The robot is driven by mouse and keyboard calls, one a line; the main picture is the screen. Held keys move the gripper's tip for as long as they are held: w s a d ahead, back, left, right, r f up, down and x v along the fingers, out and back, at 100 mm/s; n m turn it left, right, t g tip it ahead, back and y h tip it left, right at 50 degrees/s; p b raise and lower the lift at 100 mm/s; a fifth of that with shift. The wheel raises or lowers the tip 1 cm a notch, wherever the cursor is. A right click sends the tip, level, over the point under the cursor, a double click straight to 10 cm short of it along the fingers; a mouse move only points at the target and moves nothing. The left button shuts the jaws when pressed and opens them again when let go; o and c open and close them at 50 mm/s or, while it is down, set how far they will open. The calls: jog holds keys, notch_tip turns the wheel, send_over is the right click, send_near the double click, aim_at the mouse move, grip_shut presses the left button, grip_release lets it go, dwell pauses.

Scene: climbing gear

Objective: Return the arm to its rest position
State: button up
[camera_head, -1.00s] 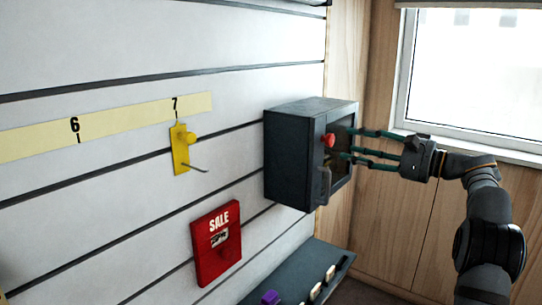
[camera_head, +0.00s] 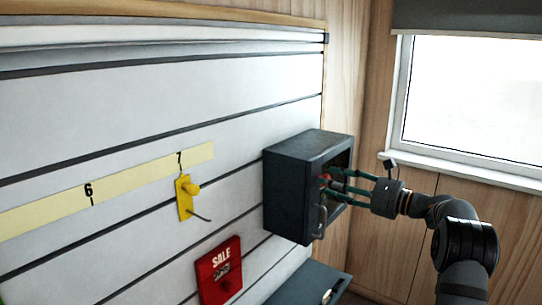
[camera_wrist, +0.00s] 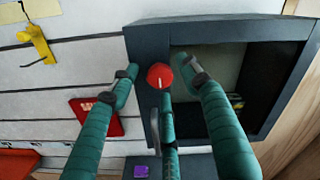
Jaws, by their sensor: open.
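My gripper (camera_head: 334,183) is at the front of a dark grey box (camera_head: 285,192) mounted on the slatted wall. It has three green fingers, spread open. In the wrist view, my gripper (camera_wrist: 158,74) has its fingertips spread around a round red knob (camera_wrist: 159,76) on the box's front frame. I cannot tell whether any finger touches it. In the head view the knob is partly hidden by the fingers. My arm (camera_head: 465,245) reaches in from the lower right.
A yellow hook (camera_head: 184,197) and a red SALE sign (camera_head: 219,270) are on the wall left of the box. A dark shelf (camera_head: 310,285) is below. A window (camera_head: 470,95) and wood panelling are at the right. Between the arm and the window wall there is some free room.

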jog(key=m+p, duration=0.2)
jog(key=p, duration=0.2)
jog(key=m+p, duration=0.3)
jog(key=p, duration=0.2)
jog(key=shift+r+m, duration=0.3)
jog(key=shift+r, duration=0.1)
jog(key=m+p, duration=0.1)
jog(key=s+d+m+p, duration=0.1)
jog(key=p, duration=0.1)
jog(key=shift+d+f, duration=0.25)
jog(key=shift+f, duration=0.15)
jog(key=shift+s, duration=0.1)
